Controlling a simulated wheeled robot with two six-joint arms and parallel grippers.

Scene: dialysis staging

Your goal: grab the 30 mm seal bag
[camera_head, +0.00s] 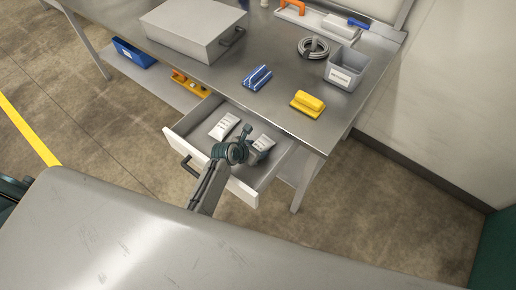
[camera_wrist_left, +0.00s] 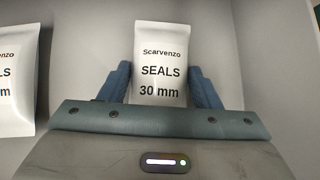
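The 30 mm seal bag is a white pouch lettered "Scarvenzo SEALS 30 mm" (camera_wrist_left: 160,55) in the left wrist view. In the head view the bag (camera_head: 264,143) is in the open drawer (camera_head: 232,186), partly hidden by my gripper. My left gripper (camera_head: 246,140) is over the drawer at this bag. In the left wrist view its two blue fingers (camera_wrist_left: 160,85) stand open, one on each side of the bag, very close to its edges. I cannot tell whether they touch it. My right gripper is not in view.
A second white seal bag (camera_head: 223,126) lies left of it in the drawer, and also shows in the wrist view (camera_wrist_left: 15,75). The steel table (camera_head: 285,75) above carries a grey case (camera_head: 190,25), a blue block (camera_head: 257,78), a yellow block (camera_head: 307,104) and a grey bin (camera_head: 345,72).

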